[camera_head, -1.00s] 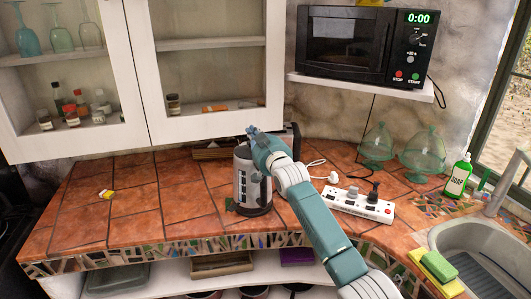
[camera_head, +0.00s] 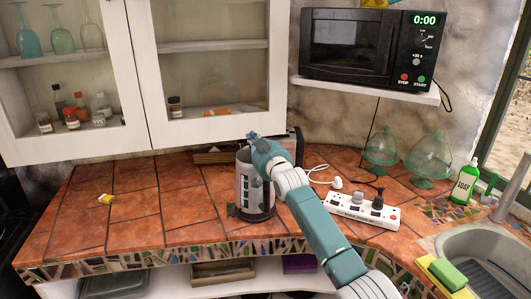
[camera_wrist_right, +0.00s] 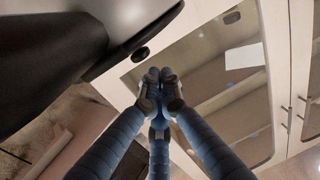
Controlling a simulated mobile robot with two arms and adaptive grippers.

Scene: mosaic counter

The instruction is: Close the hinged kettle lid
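The kettle (camera_head: 250,190) is a grey metal jug with a dark base and a marked window, upright on the tiled counter. My right gripper (camera_head: 252,137) is at the kettle's top, and my arm covers its right side. In the right wrist view the fingertips (camera_wrist_right: 160,84) are drawn together with nothing seen between them. A large dark shape with a shiny metal edge (camera_wrist_right: 130,35), likely part of the kettle, is close at upper left there. The lid's angle and any contact cannot be made out. My left gripper is not in view.
A white power strip (camera_head: 350,211) with plugs lies right of the kettle. A toaster-like metal box (camera_head: 296,146) stands behind my gripper. Glass domes (camera_head: 430,157), a soap bottle (camera_head: 464,182) and the sink (camera_head: 490,245) are farther right. The counter at left is mostly clear.

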